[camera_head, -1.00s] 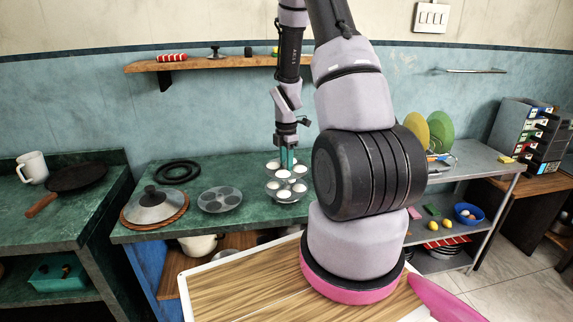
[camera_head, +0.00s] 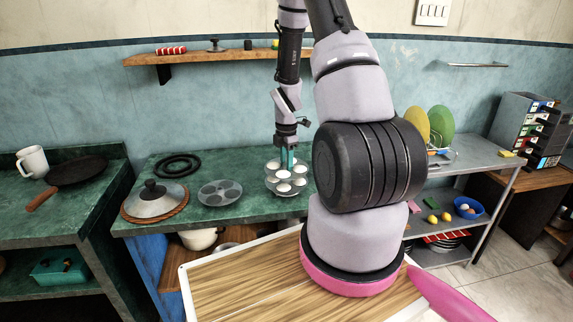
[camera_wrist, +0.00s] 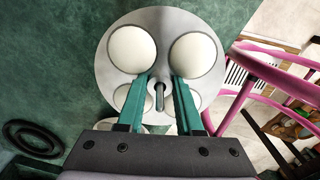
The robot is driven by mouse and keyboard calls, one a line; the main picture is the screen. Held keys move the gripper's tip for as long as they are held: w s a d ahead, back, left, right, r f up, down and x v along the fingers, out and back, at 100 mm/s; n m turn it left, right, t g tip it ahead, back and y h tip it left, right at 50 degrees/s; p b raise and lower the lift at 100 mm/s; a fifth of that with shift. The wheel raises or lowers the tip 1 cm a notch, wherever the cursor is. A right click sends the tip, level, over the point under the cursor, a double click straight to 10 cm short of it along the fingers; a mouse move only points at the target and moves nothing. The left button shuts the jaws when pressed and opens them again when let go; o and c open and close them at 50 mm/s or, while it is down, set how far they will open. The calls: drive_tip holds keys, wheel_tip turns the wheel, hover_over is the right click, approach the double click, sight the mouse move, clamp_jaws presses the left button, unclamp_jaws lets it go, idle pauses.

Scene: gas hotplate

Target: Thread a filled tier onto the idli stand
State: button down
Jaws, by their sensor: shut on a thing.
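My gripper (camera_head: 287,157) points straight down over the green counter and is shut on the upper tier (camera_head: 273,174), a round grey metal plate filled with white idlis. In the wrist view the tier (camera_wrist: 104,70) lies under my two teal fingers (camera_wrist: 163,85), white idlis in its cups. A thin metal post (camera_wrist: 159,98) shows at its centre, between the fingers. The idli stand (camera_head: 285,193), with a filled lower tier, is directly below, close under the held tier. Whether the post passes through the held tier's hole is hard to tell.
A steel rack (camera_head: 480,160) with plates is at right. My arm hides the counter's right part.

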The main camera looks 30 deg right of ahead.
drive_tip(key=shift+f, duration=0.35)
drive_tip(key=shift+c, duration=2.4)
unclamp_jaws()
wheel_tip(320, 180, up, 11)
drive_tip(key=shift+f, duration=0.1)
